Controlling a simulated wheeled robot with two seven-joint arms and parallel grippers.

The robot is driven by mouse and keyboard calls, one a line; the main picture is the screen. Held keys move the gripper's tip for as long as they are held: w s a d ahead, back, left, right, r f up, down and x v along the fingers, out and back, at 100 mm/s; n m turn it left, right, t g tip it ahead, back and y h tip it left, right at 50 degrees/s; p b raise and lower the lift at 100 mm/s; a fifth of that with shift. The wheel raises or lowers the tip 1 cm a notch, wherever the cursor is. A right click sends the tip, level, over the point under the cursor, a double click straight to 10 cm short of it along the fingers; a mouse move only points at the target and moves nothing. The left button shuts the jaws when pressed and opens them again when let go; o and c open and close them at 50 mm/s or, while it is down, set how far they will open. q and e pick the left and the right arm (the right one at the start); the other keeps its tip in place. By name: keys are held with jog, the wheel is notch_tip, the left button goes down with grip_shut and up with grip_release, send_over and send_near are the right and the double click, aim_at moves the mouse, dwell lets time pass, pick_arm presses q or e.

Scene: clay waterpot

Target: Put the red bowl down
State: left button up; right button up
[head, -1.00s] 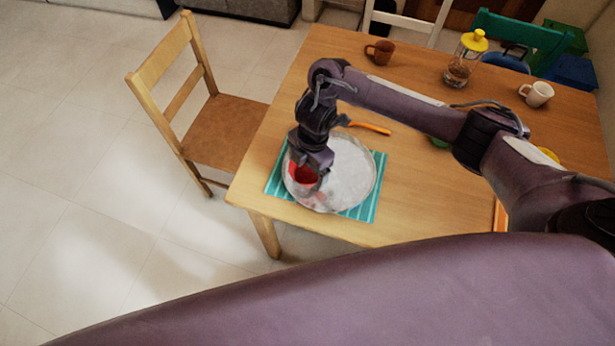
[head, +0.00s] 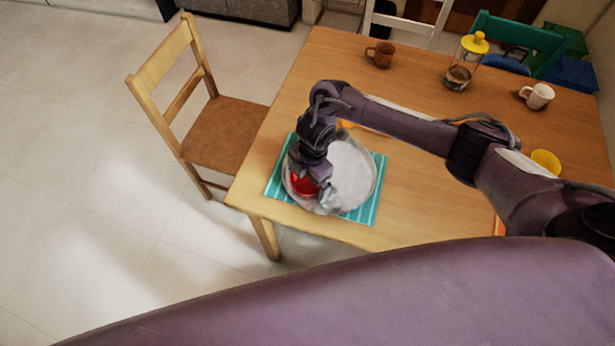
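The red bowl (head: 303,186) is over the left part of a large whitish plate (head: 352,178). The plate lies on a teal striped placemat (head: 364,211) near the table's front left corner. My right gripper (head: 318,186) points down at the bowl's right side and covers part of it. The fingers are at the bowl, but I cannot make out whether they grip it. I cannot tell whether the bowl touches the plate. My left gripper is not in view.
A brown mug (head: 380,54), a glass jar with yellow lid (head: 464,65) and a white mug (head: 537,95) stand toward the back of the wooden table (head: 425,205). A yellow item (head: 545,161) is at the right. A wooden chair (head: 215,130) stands left.

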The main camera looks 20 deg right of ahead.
jog(key=shift+r, duration=0.25)
notch_tip(320, 180, up, 12)
jog(key=d+p, duration=0.1)
jog(key=p, duration=0.2)
jog(key=shift+w+d, duration=0.15)
jog(key=shift+w, duration=0.15)
jog(key=shift+f, duration=0.2)
